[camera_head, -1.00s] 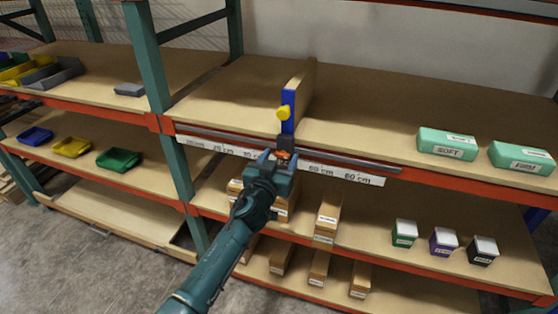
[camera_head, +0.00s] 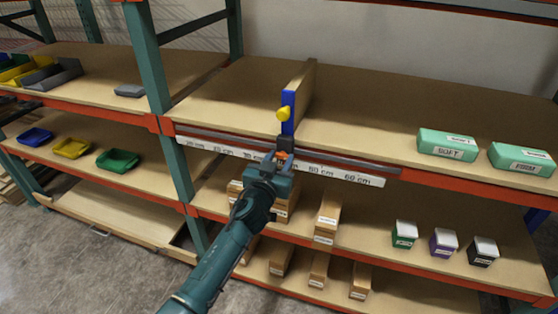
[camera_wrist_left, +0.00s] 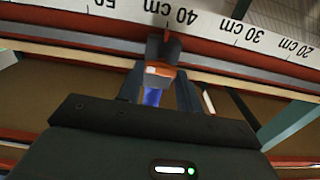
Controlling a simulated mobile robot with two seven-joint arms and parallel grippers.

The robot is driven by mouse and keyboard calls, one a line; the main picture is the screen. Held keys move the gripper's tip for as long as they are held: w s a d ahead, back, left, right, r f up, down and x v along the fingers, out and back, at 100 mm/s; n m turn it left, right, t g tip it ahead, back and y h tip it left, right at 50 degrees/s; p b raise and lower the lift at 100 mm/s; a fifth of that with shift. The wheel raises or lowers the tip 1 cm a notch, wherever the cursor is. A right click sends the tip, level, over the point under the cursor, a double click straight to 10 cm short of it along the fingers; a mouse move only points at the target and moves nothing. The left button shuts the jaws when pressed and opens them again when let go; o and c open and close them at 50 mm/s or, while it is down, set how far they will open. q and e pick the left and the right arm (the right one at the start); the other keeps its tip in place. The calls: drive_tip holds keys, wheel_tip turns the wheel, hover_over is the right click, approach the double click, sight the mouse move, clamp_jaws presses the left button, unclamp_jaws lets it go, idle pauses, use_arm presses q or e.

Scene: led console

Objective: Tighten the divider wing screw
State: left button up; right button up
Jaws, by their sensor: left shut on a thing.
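The divider is an upright wooden board (camera_head: 305,90) with a blue front post (camera_head: 289,113) and a yellow knob (camera_head: 284,113) on its left side. A black clamp (camera_head: 286,144) at its foot sits on the shelf-front rail. An orange part (camera_head: 281,155), apparently the wing screw, is under the clamp; it also shows in the left wrist view (camera_wrist_left: 159,71). My left gripper (camera_head: 281,161) is shut on this orange part from below. Its fingers (camera_wrist_left: 159,88) flank the part in the wrist view and hide some of it. My right gripper is in neither view.
A white centimetre scale (camera_head: 345,175) runs below the rail; the clamp is by 40 cm in the wrist view. Green SOFT (camera_head: 447,143) and FIRM (camera_head: 522,158) boxes stand at right. Wooden blocks (camera_head: 327,215) and small boxes (camera_head: 443,241) fill lower shelves. A teal upright (camera_head: 155,80) stands left.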

use_arm(q)
drive_tip(key=m+b, duration=0.1)
drive_tip(key=m, duration=0.5)
drive_tip(key=shift+d+f, duration=0.1)
drive_tip(key=shift+f, duration=0.05)
drive_tip(key=m, duration=0.6)
drive_tip(key=shift+f+b, duration=0.15)
drive_tip(key=shift+b, duration=0.2)
drive_tip(key=m, duration=1.3)
drive_tip(key=shift+s+f+p, duration=0.1)
drive_tip(key=shift+f+p, duration=0.2)
drive_tip(key=shift+f, duration=0.1)
drive_tip(key=o, duration=0.6)
drive_tip(key=shift+c, duration=0.2)
drive_tip(key=o, duration=0.4)
drive_tip(key=shift+r, duration=0.2)
